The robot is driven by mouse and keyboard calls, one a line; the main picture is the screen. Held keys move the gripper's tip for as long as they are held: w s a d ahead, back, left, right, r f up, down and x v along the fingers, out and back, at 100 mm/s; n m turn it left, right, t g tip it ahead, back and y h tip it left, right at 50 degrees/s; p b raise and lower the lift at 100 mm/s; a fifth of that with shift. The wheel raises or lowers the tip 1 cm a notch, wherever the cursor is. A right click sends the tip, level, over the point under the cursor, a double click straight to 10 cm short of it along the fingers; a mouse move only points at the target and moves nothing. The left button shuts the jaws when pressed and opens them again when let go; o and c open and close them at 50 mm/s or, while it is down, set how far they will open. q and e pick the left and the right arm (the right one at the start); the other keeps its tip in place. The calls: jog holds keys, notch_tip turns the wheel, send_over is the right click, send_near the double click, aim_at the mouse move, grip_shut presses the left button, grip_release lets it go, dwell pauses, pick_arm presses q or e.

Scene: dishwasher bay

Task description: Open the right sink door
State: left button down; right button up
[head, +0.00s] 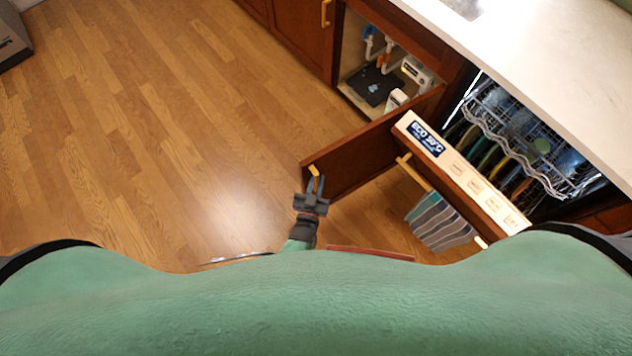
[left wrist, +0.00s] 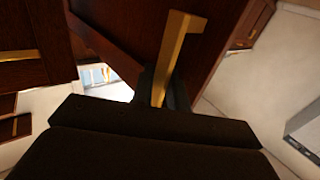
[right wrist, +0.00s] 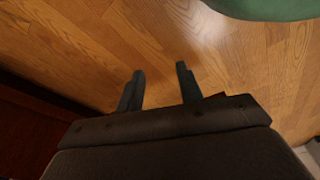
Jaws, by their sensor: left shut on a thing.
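The right sink door (head: 352,158) is dark reddish wood and stands swung far out from the sink cabinet (head: 352,50). Its brass handle (head: 313,171) is near the door's free edge. My left gripper (head: 316,184) is shut on the handle. In the left wrist view the handle (left wrist: 178,45) runs down between the dark fingers, which are partly hidden. My right gripper (right wrist: 159,76) is open and empty above the wooden floor; it is not seen in the head view.
The left sink door (head: 300,30) is closed. Pipes, a black tray (head: 371,87) and white boxes show inside the cabinet. The dishwasher door (head: 466,172) is partly open, close beside the sink door, with a striped towel (head: 440,222) hanging from it.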

pick_arm(q)
jog(key=shift+d+r, duration=0.1)
pick_arm(e)
jog(key=shift+s+a+f, duration=0.1)
jog(key=shift+s+a, duration=0.05)
jog(key=shift+a, duration=0.05)
